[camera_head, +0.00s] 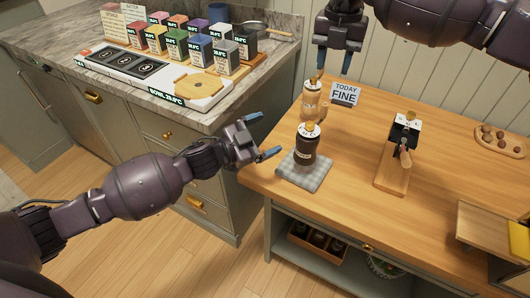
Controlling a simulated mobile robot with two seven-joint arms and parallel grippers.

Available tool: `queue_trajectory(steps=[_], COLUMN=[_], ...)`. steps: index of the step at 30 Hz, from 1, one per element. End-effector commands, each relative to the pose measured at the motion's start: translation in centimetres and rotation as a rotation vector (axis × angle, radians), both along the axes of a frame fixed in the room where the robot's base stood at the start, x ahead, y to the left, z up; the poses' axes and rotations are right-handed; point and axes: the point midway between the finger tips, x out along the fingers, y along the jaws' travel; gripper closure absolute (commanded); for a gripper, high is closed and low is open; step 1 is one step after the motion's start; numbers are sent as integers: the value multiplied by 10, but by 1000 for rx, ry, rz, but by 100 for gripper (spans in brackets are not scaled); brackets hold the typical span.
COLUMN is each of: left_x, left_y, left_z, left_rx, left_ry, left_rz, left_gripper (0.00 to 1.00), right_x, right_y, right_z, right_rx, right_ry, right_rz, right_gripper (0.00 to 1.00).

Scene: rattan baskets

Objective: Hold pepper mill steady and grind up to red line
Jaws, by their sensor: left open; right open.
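A dark mill with a lighter top (306,146) stands upright on a grey checkered cloth (318,182) near the table's left edge. A light wooden mill (312,98) stands upright just behind it. Its lettering is too small to read. My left gripper (265,135) is open and empty, left of the dark mill and apart from it, fingers pointing right. My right gripper (333,68) is open above the wooden mill, fingers pointing down. Its left fingertip overlaps the wooden mill's top in view; I cannot tell whether they touch. No red line can be made out.
A sign reading "TODAY FINE" (345,94) stands right of the wooden mill. A black device on a wooden board (392,176) stands further right. Coloured boxes (175,45) and a white scale unit (150,80) occupy the left counter.

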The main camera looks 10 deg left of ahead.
Motion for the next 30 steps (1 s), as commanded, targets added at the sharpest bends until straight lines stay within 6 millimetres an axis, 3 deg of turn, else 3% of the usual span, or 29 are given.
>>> queue_trajectory(steps=[6, 15, 22, 30], left_x=[-22, -35, -29, -11], left_y=[-4, -10, -21, -58], left_z=[-32, -30, -29, -29], left_rx=[-94, -238, -257, -258], left_ry=[179, 339, 362, 360], left_rz=[-168, -264, -267, -266], left_gripper=[10, 10, 10, 10], right_x=[0, 0, 0, 0], right_y=[0, 0, 0, 0], right_z=[0, 0, 0, 0], right_rx=[0, 0, 0, 0], right_ry=[0, 0, 0, 0], right_rz=[0, 0, 0, 0], right_gripper=[57, 57, 57, 57])
